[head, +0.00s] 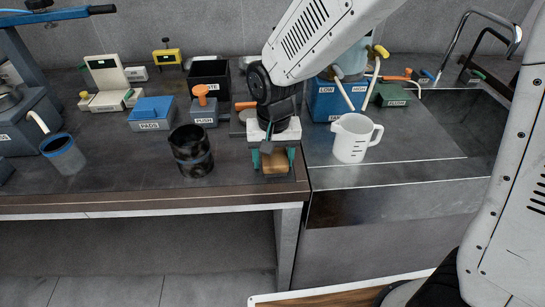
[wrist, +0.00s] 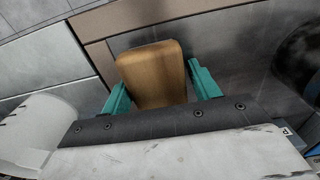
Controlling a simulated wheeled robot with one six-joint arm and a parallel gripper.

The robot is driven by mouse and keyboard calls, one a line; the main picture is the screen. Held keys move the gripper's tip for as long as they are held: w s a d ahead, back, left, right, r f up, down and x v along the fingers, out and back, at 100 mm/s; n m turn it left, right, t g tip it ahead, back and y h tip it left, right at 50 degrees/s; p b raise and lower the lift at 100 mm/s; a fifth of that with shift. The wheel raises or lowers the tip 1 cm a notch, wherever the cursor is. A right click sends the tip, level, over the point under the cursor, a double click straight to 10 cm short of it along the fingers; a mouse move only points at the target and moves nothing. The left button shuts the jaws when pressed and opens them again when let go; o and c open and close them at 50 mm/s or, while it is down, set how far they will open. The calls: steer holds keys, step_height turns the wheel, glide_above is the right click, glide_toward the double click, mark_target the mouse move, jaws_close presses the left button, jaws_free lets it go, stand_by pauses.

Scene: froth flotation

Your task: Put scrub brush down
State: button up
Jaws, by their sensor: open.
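The scrub brush shows as a tan wooden block (head: 276,163) at the front edge of the dark bench, near the seam with the metal sink section. It also shows in the wrist view (wrist: 153,75), between the teal fingers. My gripper (head: 274,158) is over the brush with its fingers on either side of it. In the wrist view my gripper (wrist: 163,90) is open, with a gap seen beside the brush on the right. The brush seems to rest on the bench top; its bristles are hidden.
A white measuring jug (head: 352,138) stands close right of my gripper. A dark cylindrical pot (head: 191,151) stands to the left. Behind are a grey PUSH box (head: 204,112), a black bin (head: 208,77) and a blue LOW/HIGH box (head: 333,101). The bench's front edge (head: 150,203) is near.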

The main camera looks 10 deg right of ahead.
mark_target(274, 154)
steer(key=shift+s+d+f, duration=0.2)
steer(key=shift+d+f, duration=0.15)
steer(key=shift+f, duration=0.05)
steer(key=shift+w+r, duration=0.1)
steer(key=shift+r, duration=0.2)
steer(key=r, duration=1.1)
steer(key=shift+w+a+r, duration=0.15)
steer(key=shift+a+r, duration=0.05)
steer(key=shift+d+r, duration=0.1)
steer(key=shift+r, duration=0.5)
steer(key=s+d+r, duration=0.3)
steer(key=s+d, duration=0.1)
steer(key=d, duration=0.3)
steer(key=s+d+r, duration=0.2)
steer(key=s+d, duration=0.2)
steer(key=d, duration=0.2)
steer(key=s+d+t, duration=0.1)
steer(key=s+d, duration=0.6)
steer(key=s, duration=0.4)
steer(key=shift+s+d+f, duration=0.15)
steer(key=shift+d+f, duration=0.1)
steer(key=shift+d, duration=0.05)
steer(key=shift+o, duration=0.4)
